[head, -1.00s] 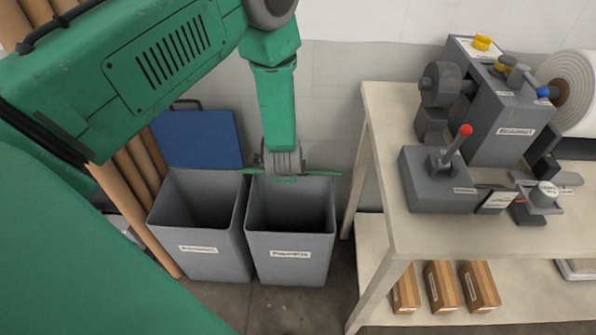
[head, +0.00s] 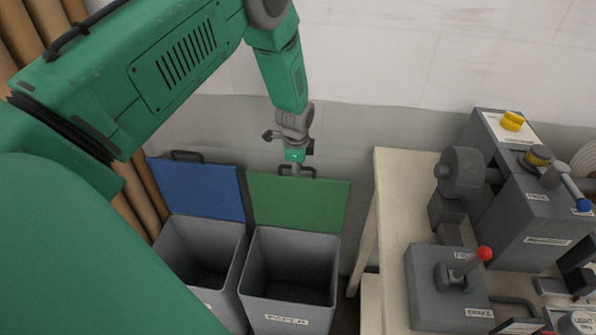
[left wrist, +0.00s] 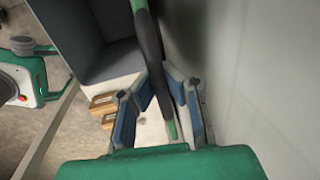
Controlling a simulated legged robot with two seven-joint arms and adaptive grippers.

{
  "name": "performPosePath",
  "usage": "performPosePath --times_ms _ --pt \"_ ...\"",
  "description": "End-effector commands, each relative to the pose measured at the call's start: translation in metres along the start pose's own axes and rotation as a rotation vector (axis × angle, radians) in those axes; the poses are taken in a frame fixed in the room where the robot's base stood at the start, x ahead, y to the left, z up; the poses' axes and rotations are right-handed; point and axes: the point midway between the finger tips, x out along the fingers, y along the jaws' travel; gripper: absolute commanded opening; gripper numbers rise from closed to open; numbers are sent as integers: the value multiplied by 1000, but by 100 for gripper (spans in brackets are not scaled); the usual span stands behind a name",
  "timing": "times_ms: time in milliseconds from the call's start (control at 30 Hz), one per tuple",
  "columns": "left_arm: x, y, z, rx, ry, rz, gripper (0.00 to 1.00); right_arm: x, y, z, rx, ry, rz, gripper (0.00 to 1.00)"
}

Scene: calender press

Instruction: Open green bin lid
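The green bin lid (head: 300,205) stands raised, nearly upright, behind the right-hand grey bin (head: 290,280), which bears a paper label and is open at the top. A dark handle (head: 313,172) is at the lid's upper edge. My left gripper (head: 290,170) is at that upper edge, near the handle. My right gripper is not in view.
The neighbouring grey bin (head: 205,260) also has its blue lid (head: 200,190) raised. A pale wall (head: 350,120) is close behind the lids. A bench (head: 390,230) with a grey machine (head: 530,220) stands to the right. Brown tubes (head: 140,200) lean at the left.

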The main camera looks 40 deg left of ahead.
Motion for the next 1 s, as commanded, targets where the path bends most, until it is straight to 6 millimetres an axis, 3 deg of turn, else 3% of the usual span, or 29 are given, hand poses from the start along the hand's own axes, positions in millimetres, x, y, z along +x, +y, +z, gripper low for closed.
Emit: performPosePath --times_ms 200,633,667,733,767,1000 --pt "1 -15 2 -1 -1 -7 0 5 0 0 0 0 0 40" --pt "-1 -18 2 -2 0 -9 0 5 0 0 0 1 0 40" --pt "-1 -18 2 -2 0 -10 4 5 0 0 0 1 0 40" --pt "-1 -18 2 -1 0 -9 28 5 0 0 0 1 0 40" --pt "-1 -18 1 -1 0 -9 32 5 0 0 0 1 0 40" --pt "1 -17 -1 1 1 -4 32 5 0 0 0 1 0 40"
